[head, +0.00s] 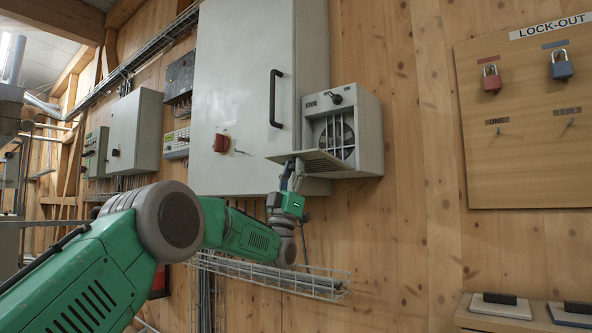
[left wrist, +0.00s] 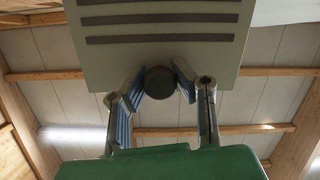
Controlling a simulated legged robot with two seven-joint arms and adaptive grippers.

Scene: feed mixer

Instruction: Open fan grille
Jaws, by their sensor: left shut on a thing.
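The fan box (head: 342,132) is a grey housing on the wooden wall, marked FAN, with a round fan behind bars and a black knob on top of its front. The fan grille (head: 318,160) is a slotted panel swung down from the front and standing out roughly level. My left gripper (head: 292,172) is below the grille at its left part. In the left wrist view the slotted grille (left wrist: 160,30) fills the top, and the gripper (left wrist: 160,88) has its fingers on either side of a dark round knob (left wrist: 160,82) at the grille's edge. My right gripper is not in view.
A large grey cabinet (head: 235,90) with a black handle and a red switch is left of the fan box. A wire cable tray (head: 270,278) runs below my left forearm. A lock-out board (head: 525,120) with padlocks hangs at right. Bare wall lies between.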

